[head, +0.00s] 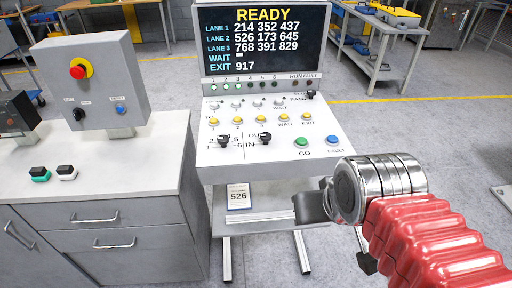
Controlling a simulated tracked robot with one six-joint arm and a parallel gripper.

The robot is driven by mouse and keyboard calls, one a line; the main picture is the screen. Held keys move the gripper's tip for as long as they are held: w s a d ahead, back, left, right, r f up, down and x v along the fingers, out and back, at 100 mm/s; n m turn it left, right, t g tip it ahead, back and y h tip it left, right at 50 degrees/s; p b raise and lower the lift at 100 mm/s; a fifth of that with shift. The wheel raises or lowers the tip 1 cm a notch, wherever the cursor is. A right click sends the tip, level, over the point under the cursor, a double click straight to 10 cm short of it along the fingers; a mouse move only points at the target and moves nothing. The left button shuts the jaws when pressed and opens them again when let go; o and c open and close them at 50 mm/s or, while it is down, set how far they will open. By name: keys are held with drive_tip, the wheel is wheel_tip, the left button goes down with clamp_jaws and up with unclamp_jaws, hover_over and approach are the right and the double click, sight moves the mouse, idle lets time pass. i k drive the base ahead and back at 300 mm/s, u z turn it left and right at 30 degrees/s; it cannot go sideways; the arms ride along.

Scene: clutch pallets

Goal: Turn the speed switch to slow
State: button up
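The control panel (265,160) stands in the middle of the head view, with a sloped white face. A small black knob (310,95) sits at its upper right beside small lettering that seems to read slow and fast, so it looks like the speed switch. The lettering is partly hidden by the knob and too small to read surely, and I cannot tell which way the knob points. My gripper (312,206) is at the lower right, below the panel's front edge and well apart from the knob. Its fingers are not clear enough to show whether they are open.
The display (265,38) above the panel reads READY. Two black selector knobs (224,141) (265,138), a green button (302,142) and a blue button (334,140) are near the front. A grey cabinet (85,215) with a red stop button (78,72) stands left.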

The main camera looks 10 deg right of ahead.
sight(311, 93)
drive_tip(key=k, duration=0.65)
drive_tip(key=u, duration=0.05)
drive_tip(key=i, duration=1.55)
drive_tip(key=u, duration=0.5)
